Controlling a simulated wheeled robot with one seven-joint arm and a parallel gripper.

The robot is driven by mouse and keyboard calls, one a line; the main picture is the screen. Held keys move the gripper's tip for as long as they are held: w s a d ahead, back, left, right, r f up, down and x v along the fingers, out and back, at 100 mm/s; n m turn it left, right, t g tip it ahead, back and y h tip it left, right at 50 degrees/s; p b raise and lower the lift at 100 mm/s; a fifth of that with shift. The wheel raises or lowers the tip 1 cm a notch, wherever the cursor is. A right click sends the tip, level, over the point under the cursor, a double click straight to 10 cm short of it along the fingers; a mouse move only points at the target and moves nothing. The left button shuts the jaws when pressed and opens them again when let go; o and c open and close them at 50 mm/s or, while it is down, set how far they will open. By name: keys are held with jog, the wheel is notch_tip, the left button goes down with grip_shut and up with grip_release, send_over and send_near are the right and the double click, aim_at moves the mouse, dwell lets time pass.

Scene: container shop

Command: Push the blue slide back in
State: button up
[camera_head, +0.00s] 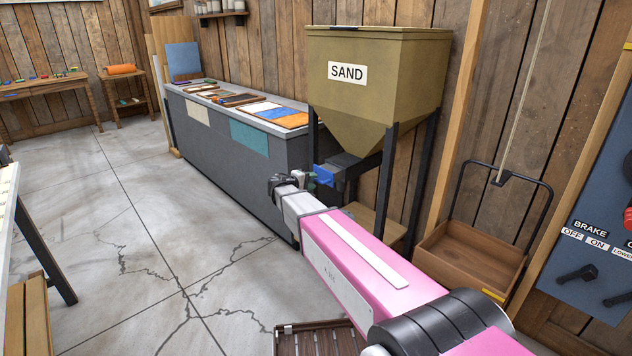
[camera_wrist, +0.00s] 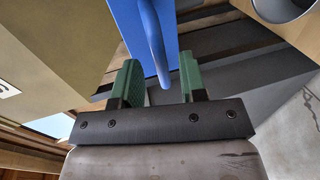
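The sand hopper (camera_head: 375,75), an olive bin marked SAND on dark legs, stands against the wooden wall. The blue slide (camera_head: 323,176) sticks out at its outlet below the funnel. In the wrist view the slide (camera_wrist: 128,22) is a flat blue plate with a curved blue handle (camera_wrist: 154,42). My gripper (camera_head: 305,180) is beside the slide; in the wrist view its green fingertips (camera_wrist: 160,85) stand apart. The handle's lower end reaches toward the gap between them, with space on both sides. I cannot tell whether anything touches. My arm and gripper partly hide the slide in the head view.
A grey counter (camera_head: 240,150) with colored panels is left of the hopper. A wooden box cart (camera_head: 470,255) stands right of it, near a blue control panel (camera_head: 600,230) with levers. A grey round container (camera_wrist: 285,8) shows in the wrist view.

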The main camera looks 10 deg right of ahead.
aim_at(325, 175)
jog(key=shift+x, duration=1.45)
grip_shut()
jog(key=x, duration=0.2)
jog(key=r+x, duration=0.1)
jog(key=x, duration=0.4)
jog(key=shift+w+d+r, duration=0.2)
jog(key=shift+r, duration=0.1)
grip_release()
jog(key=shift+d, duration=0.1)
jog(key=v, duration=1)
jog(key=shift+s+a, duration=0.2)
jog(key=shift+a, duration=0.1)
